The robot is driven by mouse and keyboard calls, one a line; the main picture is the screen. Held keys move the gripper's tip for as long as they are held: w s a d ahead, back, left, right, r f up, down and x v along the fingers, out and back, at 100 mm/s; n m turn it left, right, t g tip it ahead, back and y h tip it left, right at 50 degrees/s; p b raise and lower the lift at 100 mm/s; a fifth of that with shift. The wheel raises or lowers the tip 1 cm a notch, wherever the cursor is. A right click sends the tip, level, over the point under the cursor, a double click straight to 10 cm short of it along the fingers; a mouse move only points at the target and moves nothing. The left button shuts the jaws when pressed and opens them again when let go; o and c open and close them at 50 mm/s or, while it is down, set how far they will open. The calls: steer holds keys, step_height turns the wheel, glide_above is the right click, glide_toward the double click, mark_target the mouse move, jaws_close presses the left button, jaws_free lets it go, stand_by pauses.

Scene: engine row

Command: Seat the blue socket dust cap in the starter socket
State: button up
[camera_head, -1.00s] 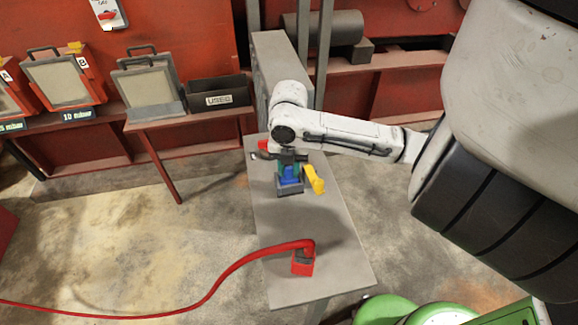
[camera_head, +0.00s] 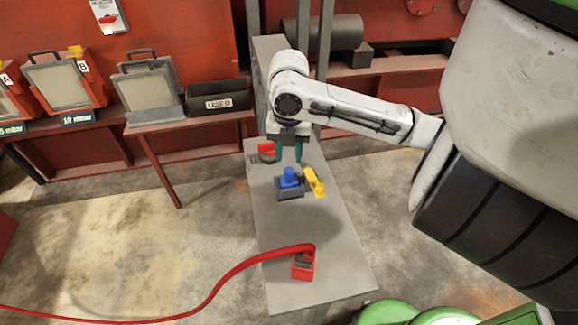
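The blue socket dust cap (camera_head: 289,177) stands upright on the dark grey square block (camera_head: 291,191), on the grey bench (camera_head: 275,228). It appears to sit in the block's top. I take this block to be the starter socket; its opening is hidden under the cap. My gripper (camera_head: 288,156) is just above and behind the cap, pointing down. Its two teal fingers are spread apart with nothing between them, and they look clear of the cap.
A yellow part (camera_head: 313,181) is right beside the block. A red-topped part (camera_head: 266,150) stands at the bench's far end. A red plug (camera_head: 303,264) with a red cable (camera_head: 215,290) is near the front. The bench between is clear.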

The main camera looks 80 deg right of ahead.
step_height(320, 180, up, 5)
stand_by(0.3)
stand_by(0.6)
